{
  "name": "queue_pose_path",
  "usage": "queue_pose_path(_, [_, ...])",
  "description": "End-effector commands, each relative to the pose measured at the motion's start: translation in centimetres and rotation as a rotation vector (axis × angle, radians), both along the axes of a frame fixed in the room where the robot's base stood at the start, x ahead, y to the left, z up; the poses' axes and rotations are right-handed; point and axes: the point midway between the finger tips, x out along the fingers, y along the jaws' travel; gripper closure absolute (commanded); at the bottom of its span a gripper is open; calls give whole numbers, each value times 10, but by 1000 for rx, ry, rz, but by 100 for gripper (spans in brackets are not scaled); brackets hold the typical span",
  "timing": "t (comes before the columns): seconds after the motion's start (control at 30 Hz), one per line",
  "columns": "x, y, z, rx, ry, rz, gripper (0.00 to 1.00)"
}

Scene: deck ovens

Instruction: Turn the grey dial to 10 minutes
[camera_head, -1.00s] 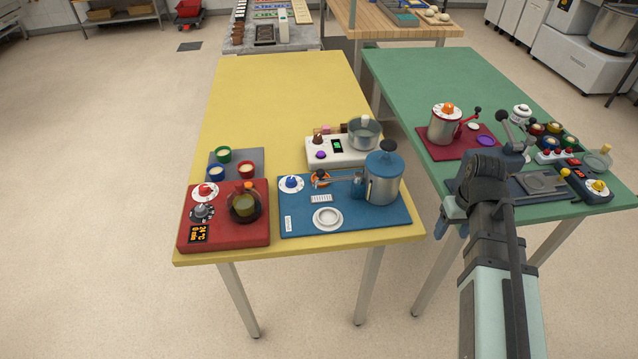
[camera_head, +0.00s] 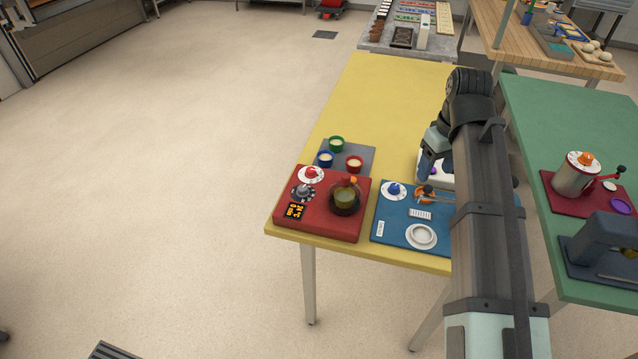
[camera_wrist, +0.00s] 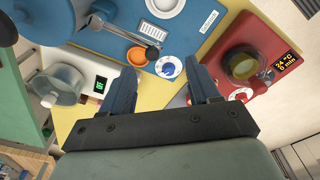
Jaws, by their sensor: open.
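The grey dial (camera_head: 302,192) sits on the left part of the red unit (camera_head: 334,224), between a red dial (camera_head: 311,174) above and an orange-lit display (camera_head: 294,211) below. In the wrist view the display (camera_wrist: 287,66) reads 24 °C and 0 min; the grey dial is hard to make out there. My gripper (camera_wrist: 162,68) is open and empty. Its fingers straddle the blue dial (camera_wrist: 168,67) in the wrist picture, apparently above it. In the head view my gripper is right of the red unit, partly hidden by my arm.
A pot (camera_head: 345,198) stands on the red unit's right side. Several coloured cups (camera_head: 354,164) stand on a grey mat behind. The blue board (camera_head: 395,228) with a white plate (camera_head: 421,236) lies to the right. The yellow table (camera_head: 375,95) is bare farther back.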

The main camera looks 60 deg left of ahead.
Motion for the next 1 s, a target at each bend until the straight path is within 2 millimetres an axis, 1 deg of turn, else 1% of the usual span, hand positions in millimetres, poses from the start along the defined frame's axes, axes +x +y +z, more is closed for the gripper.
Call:
queue_pose_path(0.03, [-13,24,2,-7,2,43,39])
queue_pose_path(0.1, [-32,49,3,-15,4,98,39])
queue_pose_path(0.17, [-50,70,4,-22,5,145,39])
queue_pose_path(0.3, [-95,117,5,-39,8,253,39])
queue_pose_path(0.37, [-115,136,5,-47,8,300,39])
queue_pose_path(0.4, [-129,148,5,-52,8,329,39])
queue_pose_path(0.5, [-162,174,5,-62,9,398,39])
queue_pose_path(0.6, [-191,193,6,-72,9,453,39])
queue_pose_path(0.7, [-211,206,6,-78,9,491,39])
queue_pose_path(0.83, [-225,213,5,-83,9,518,39])
queue_pose_path(1.0, [-228,214,-5,-84,10,524,39])
